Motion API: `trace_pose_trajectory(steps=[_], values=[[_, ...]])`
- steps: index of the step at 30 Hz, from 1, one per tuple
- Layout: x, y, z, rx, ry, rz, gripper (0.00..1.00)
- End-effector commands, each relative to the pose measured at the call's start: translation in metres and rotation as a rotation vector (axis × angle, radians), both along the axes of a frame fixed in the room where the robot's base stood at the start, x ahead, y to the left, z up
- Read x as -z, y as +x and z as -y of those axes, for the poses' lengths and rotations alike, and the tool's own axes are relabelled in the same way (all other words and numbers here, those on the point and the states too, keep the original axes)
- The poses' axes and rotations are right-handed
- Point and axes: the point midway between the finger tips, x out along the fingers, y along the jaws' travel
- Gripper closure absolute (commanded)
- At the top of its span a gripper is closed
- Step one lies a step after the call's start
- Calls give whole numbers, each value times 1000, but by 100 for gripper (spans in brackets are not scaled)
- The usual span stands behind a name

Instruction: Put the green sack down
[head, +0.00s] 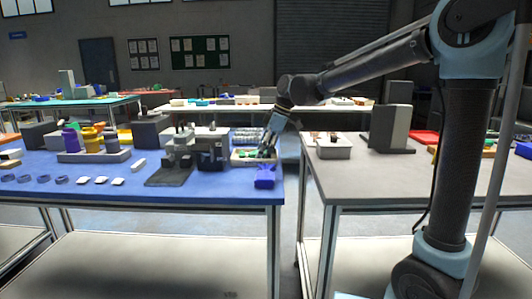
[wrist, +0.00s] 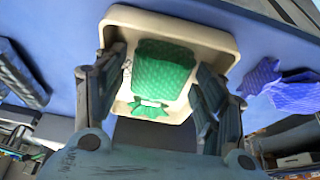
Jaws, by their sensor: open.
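The green sack (wrist: 162,72) lies inside a cream tray (wrist: 195,33) in the wrist view, its tied end toward my gripper. My gripper (wrist: 155,88) is open, with one finger on each side of the sack and a gap to it on both sides. In the head view my gripper (head: 267,150) points down over the tray (head: 241,160) at the right end of the blue table. The sack is mostly hidden there behind the fingers and the tray's contents.
A blue sack (wrist: 293,92) lies on the blue table (head: 215,191) just right of the tray; it also shows in the head view (head: 264,177). A dark-based device (head: 176,160) stands left of the tray. A grey table (head: 400,178) stands to the right across a gap.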

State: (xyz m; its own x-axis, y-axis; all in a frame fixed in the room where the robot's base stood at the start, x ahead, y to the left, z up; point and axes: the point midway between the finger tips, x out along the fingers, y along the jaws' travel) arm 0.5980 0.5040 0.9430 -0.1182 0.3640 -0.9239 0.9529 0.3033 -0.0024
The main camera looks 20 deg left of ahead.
Motion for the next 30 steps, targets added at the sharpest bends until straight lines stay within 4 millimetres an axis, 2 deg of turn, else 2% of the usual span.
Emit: trace_pose_trajectory(steps=[8, 21, 25, 30], values=[[-9, 1, 3, 1, 0, 1, 35], [-82, 11, 32, 1, 0, 1, 35], [-99, 13, 39, 2, 0, 0, 35], [-110, 14, 43, 1, 0, 0, 35]])
